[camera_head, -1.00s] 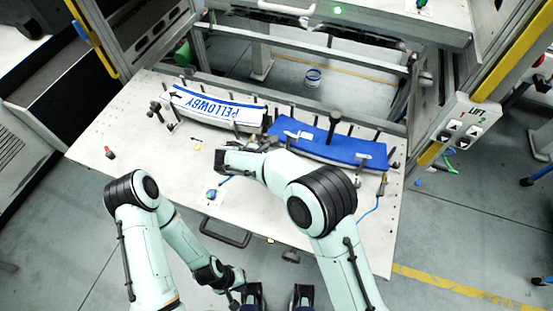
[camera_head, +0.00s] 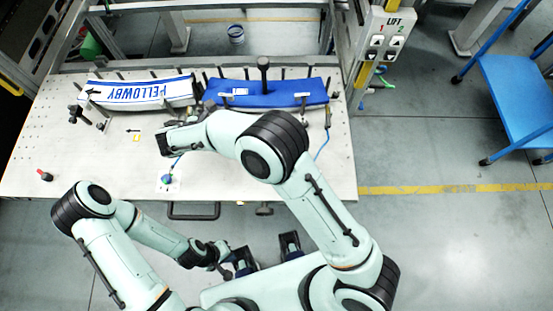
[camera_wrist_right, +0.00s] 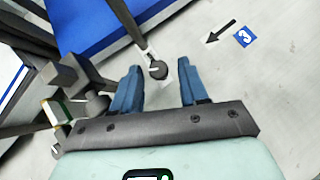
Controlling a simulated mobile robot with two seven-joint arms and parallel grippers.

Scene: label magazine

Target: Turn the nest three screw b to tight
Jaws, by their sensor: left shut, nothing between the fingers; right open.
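A dark round-headed screw (camera_wrist_right: 158,70) with a pale tag beside it shows in the right wrist view, near a blue label marked 3 (camera_wrist_right: 243,38) and a black arrow. Which letter this screw bears cannot be read. My right gripper (camera_wrist_right: 159,66) is open, its two blue fingers on either side of the screw head in the picture; contact cannot be told. In the head view my right gripper (camera_head: 163,143) is low over the board, its fingertips unclear. My left gripper (camera_head: 226,270) is shut and empty, near my body, off the board.
The pale board (camera_head: 60,150) carries a white curved PELLOWBY panel (camera_head: 175,91) and a blue curved panel (camera_head: 285,92), with dark posts around them. A red-topped item (camera_head: 45,175) lies at left. A blue round item (camera_head: 167,180) is near the front edge.

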